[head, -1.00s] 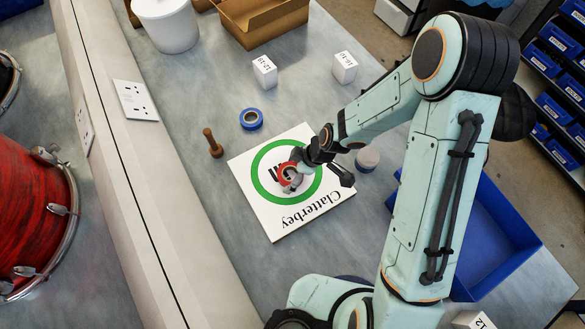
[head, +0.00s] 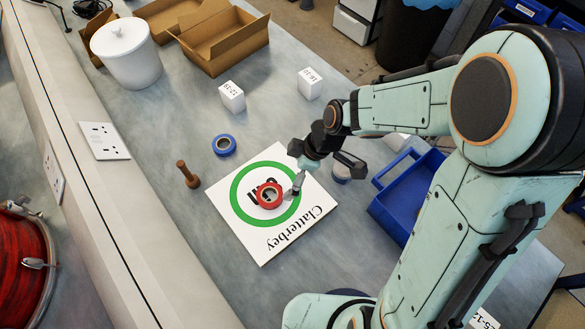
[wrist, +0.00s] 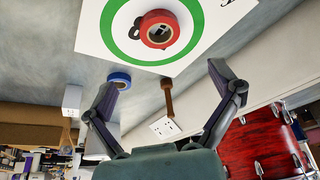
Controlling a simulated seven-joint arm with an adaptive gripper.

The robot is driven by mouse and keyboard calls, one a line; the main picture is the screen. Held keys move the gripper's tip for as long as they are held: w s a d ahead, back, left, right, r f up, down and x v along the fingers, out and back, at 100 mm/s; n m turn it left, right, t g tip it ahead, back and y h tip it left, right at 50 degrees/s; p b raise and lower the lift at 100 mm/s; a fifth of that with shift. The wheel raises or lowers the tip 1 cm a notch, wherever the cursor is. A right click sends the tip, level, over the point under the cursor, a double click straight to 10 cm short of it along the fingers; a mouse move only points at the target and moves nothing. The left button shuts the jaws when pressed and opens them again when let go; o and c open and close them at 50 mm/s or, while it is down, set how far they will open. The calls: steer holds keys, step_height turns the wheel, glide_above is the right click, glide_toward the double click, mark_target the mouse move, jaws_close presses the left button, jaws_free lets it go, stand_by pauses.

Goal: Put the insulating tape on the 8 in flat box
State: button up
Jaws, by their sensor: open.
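A red roll of tape (head: 269,195) lies flat on the white flat box (head: 291,238), inside its printed green ring. The box has "Clatterbey" printed on it and lies on the bench. In the wrist view the red tape (wrist: 158,29) rests on the box, apart from my fingers. My gripper (head: 299,182) is open and empty, above the right part of the box and to the right of the red tape. In the wrist view its two fingers (wrist: 162,78) are spread wide with nothing between them. A blue roll of tape (head: 224,145) lies on the bench beyond the box.
Two white labelled blocks (head: 232,97), a white lidded pot (head: 127,55) and cardboard trays (head: 228,45) stand farther back. A blue bin (head: 400,200) is on the right. A wall edge with sockets (head: 104,140) runs along the left.

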steer(key=shift+d+r, duration=0.2)
steer(key=shift+r, duration=0.2)
steer(key=s+d+r+m+h, duration=0.3)
steer(key=s+d+r+m, duration=0.7)
steer(key=s+m, duration=0.4)
steer(key=d+m, duration=0.1)
steer(key=m, duration=0.1)
steer(key=shift+s+r+m+h, duration=0.2)
steer(key=shift+s+m+h, duration=0.1)
steer(key=shift+m+h, duration=0.1)
steer(key=shift+d, duration=0.1)
stand_by(5.4)
